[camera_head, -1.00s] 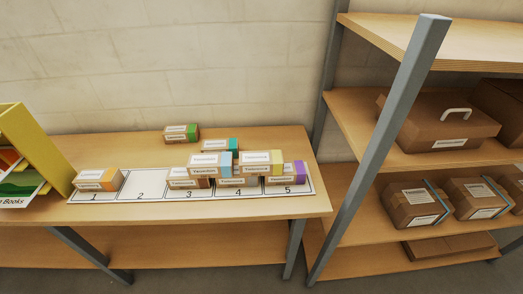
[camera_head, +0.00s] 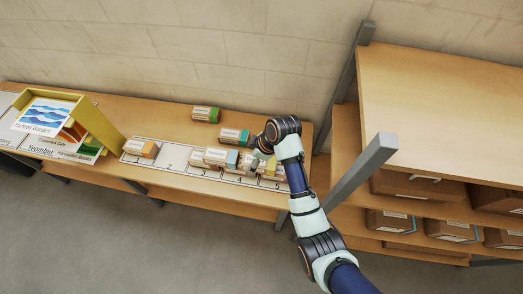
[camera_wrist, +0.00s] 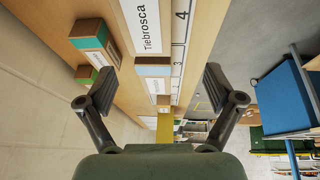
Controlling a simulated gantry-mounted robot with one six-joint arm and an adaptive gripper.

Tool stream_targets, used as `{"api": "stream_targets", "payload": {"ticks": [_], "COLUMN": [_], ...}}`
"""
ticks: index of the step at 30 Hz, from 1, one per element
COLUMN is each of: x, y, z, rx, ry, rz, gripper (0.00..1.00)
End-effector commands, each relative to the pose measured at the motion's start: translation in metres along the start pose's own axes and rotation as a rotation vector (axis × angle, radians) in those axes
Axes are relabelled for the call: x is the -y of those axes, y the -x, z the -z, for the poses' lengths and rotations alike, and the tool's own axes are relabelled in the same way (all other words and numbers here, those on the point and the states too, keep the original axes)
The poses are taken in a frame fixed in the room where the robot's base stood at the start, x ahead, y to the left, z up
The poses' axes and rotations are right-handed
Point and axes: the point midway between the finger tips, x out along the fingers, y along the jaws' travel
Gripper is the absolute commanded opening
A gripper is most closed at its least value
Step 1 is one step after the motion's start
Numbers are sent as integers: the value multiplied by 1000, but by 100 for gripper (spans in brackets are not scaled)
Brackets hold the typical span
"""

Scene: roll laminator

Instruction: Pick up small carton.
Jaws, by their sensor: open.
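Several small cartons with coloured ends are on the table; the pictures do not show which one is meant. In the head view I see an orange-ended carton (camera_head: 140,148), a green-ended one (camera_head: 205,114), a teal-ended one (camera_head: 234,136) and a light-blue-ended one (camera_head: 221,157). My gripper (camera_wrist: 157,88) is open and empty, over the cartons at the right end of the row. In the wrist view, a carton face reading "Tiebrosca" (camera_wrist: 146,25) is close, with the light-blue-ended carton (camera_wrist: 153,70) between the fingers in the picture. My arm hides part of the cartons near slots 4 and 5.
A numbered white strip (camera_head: 170,163) lies along the table (camera_head: 165,115). A yellow book holder (camera_head: 98,122) stands at the left. At the right is a shelf (camera_head: 440,90) with a grey post (camera_head: 362,180) and brown boxes (camera_head: 447,230).

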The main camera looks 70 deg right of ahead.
Motion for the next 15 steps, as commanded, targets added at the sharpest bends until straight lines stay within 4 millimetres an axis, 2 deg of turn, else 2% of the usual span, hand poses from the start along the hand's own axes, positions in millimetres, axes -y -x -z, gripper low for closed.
{"api": "stream_targets", "payload": {"ticks": [1,3,5,10,15], "x": [-16,-26,-29,-28,-26], "y": [18,21,21,12,-8], "z": [-17,-36,-45,-48,-48], "rx": [12,16,17,17,17], "ry": [-12,-8,-5,-1,-1], "rz": [29,59,72,76,76], "gripper": [92,92,92,92,92]}}
